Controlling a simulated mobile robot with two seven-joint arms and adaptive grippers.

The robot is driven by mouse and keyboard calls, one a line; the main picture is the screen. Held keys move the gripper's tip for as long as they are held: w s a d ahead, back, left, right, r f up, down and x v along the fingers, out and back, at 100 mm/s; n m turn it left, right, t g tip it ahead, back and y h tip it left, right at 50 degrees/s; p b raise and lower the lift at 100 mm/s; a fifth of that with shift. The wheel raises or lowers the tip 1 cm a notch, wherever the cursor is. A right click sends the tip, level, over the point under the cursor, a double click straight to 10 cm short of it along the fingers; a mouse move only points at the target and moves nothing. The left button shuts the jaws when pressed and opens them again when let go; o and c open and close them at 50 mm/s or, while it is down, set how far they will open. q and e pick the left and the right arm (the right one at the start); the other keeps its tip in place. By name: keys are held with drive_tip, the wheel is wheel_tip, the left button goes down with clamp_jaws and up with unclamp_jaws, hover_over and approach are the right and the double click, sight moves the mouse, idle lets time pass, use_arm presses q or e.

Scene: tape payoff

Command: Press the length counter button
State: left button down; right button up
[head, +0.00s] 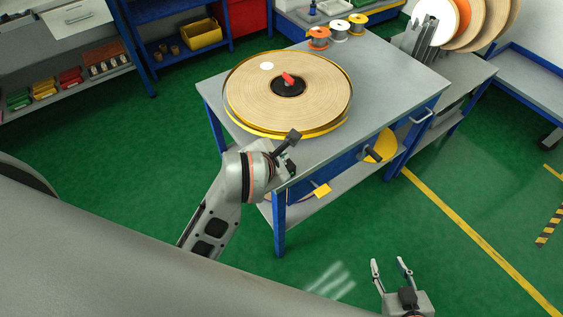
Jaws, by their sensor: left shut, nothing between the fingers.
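A large tan tape reel (310,85) with a yellow rim lies flat on the grey table (390,75). A red handle (288,78) stands on its black hub (287,87). My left gripper (287,150) is shut and empty at the table's near edge, just in front of the reel. Its wrist and fingers cover part of that edge. I cannot make out the length counter or its button; it may be hidden by the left gripper. My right gripper (390,265) is open and empty, over the green floor at lower right, apart from the table.
Small orange (318,38), white (338,29) and yellow (358,23) spools stand at the table's back edge. Large reels (470,22) stand upright on a rack at back right. A blue shelf with a yellow bin (202,33) is behind.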

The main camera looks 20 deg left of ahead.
use_arm(q)
wheel_tip(320, 180, up, 5)
drive_tip(key=p, duration=0.4)
drive_tip(key=shift+f, duration=0.2)
use_arm(e)
drive_tip(key=r, duration=0.5)
drive_tip(key=shift+w+r, duration=0.25)
drive_tip(key=shift+w, duration=0.15)
drive_tip(key=shift+s+f, duration=0.15)
drive_tip(key=shift+f, duration=0.15)
